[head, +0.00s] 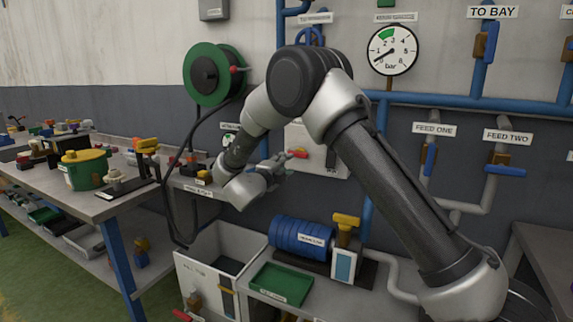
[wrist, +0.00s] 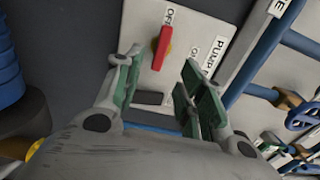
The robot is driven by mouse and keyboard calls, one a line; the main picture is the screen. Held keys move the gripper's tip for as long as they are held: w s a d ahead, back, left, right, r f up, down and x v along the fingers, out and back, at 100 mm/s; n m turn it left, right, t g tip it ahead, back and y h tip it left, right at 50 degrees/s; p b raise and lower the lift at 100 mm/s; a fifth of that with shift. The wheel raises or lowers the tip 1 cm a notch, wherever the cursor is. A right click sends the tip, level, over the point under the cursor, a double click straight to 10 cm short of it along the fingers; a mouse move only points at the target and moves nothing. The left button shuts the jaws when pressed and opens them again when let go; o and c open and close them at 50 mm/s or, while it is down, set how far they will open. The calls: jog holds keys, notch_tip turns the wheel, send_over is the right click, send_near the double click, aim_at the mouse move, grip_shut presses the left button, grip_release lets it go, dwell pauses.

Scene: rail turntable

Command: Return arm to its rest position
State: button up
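My gripper (wrist: 160,78) is open in the wrist view, with a wide gap between its green-padded fingers and nothing held. It faces a pale pump switch panel (wrist: 190,22) with a red lever (wrist: 162,48). The lever lies beyond the fingertips and appears apart from them. In the head view my arm is raised and bent, with my gripper (head: 280,162) in front of the same panel (head: 330,163), just left of and below the red lever (head: 298,154). Part of the panel is hidden behind my arm.
A blue ribbed cylinder (head: 300,236) and a green tray (head: 282,283) sit below my gripper. A white bin (head: 205,270) stands left of them. A cluttered workbench (head: 95,207) is at left. Blue pipes (head: 470,101), a gauge (head: 392,49) and a hose reel (head: 214,75) are on the wall.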

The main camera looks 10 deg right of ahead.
jog(key=a+f+n+g+y, duration=0.2)
jog(key=a+f+n+y, duration=0.9)
jog(key=n, duration=0.2)
jog(key=s+r+n+g+y, duration=0.1)
jog(key=s+n+g+y, duration=0.25)
jog(key=s+n, duration=0.35)
jog(key=s+d+r+n+g+h, duration=0.1)
jog(key=s+d+r, duration=0.5)
jog(key=s+d, duration=0.4)
jog(key=s+d+r+n+g+h, duration=0.1)
jog(key=s+d+r, duration=0.4)
jog(key=s+d, duration=0.6)
jog(key=s+d+r+n+g+h, duration=0.2)
jog(key=s+d+r, duration=0.4)
jog(key=s+d, duration=0.5)
jog(key=s+n+g, duration=0.1)
jog(key=s, duration=0.7)
jog(key=shift+s+d+r, duration=0.2)
jog(key=shift+r, duration=0.15)
